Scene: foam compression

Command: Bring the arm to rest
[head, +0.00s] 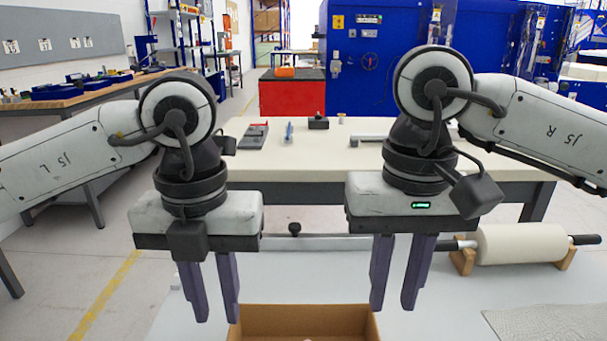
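My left gripper (215,297) hangs in the head view with its purple fingers pointing down, left of a cardboard box. Its fingers are apart with nothing between them. My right gripper (393,285) hangs to the right, also fingers down and apart, with nothing between them. Both are above the pale near table (440,305). The open cardboard box (255,318) is at the bottom centre, between the grippers, cut off by the frame edge. Only a little of something pale shows inside it.
A pale roll (520,244) on a bar rests in wooden cradles at the right. A grey textured sheet (550,324) lies at the bottom right. Behind stands a cream workbench (300,160) with several small tools. A red cabinet (292,95) and blue machine (410,35) stand further back.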

